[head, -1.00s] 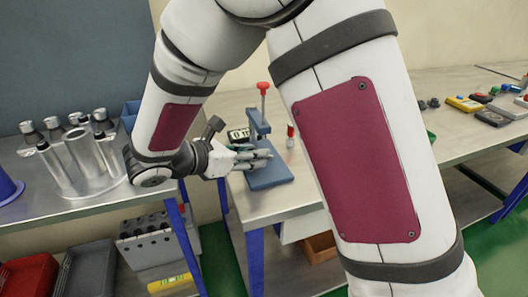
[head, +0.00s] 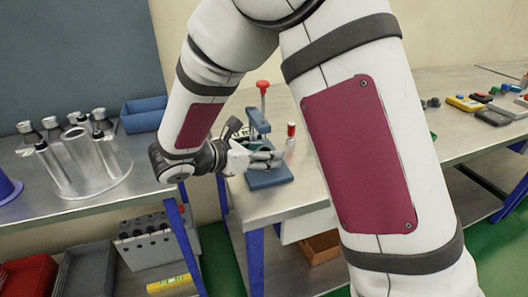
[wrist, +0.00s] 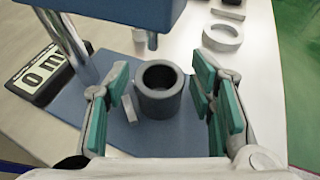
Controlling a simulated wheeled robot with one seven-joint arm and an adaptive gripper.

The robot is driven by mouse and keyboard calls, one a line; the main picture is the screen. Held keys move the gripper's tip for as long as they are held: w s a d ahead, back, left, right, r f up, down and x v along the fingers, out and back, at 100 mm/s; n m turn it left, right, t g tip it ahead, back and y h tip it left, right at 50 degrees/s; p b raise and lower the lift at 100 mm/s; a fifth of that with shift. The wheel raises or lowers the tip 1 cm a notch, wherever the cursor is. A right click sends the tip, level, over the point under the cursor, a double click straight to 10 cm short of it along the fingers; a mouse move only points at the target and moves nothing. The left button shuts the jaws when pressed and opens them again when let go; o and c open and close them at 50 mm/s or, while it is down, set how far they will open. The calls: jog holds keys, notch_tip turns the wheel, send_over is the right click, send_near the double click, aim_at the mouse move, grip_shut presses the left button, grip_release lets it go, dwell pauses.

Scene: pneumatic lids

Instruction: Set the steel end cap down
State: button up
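My gripper (wrist: 160,80) is open, with green-padded fingers standing apart on either side of a dark grey hollow cylinder (wrist: 160,104). There are gaps on both sides of the cylinder, which stands upright on the blue base (wrist: 110,137) of a press. I cannot tell whether this cylinder is the steel end cap. A pale metal ring (wrist: 222,47) lies on the table beyond the right finger. In the head view my gripper (head: 266,158) is low over the press base (head: 270,180), and it hides the cylinder.
The press has a red-knobbed lever (head: 262,85) and steel posts (wrist: 72,40). A display box (wrist: 38,76) stands to its left. A red-and-white object (head: 291,130) is to its right. Metal tubes (head: 80,155) stand on the left table.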

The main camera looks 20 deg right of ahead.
jog(key=shift+r, duration=0.25)
jog(key=p+v, duration=0.1)
jog(key=v, duration=1.1)
jog(key=s+d+r+m+g+y, duration=0.2)
jog(key=s+d+r+m+g, duration=0.1)
jog(key=s+d+m, duration=0.3)
jog(key=s+d+r+m+g+y, duration=0.2)
jog(key=s+d+m, duration=0.35)
jog(key=s, duration=0.25)
jog(key=s+a+f+m+t+y, duration=0.1)
jog(key=s+m+t+y, duration=0.1)
jog(key=s+m+y, duration=0.6)
jog(key=s+m, duration=0.3)
jog(key=s, duration=0.3)
jog(key=shift+a+f+y, duration=0.2)
jog(key=shift+f+y, duration=0.05)
jog(key=shift+y, duration=0.05)
jog(key=shift+r, duration=0.1)
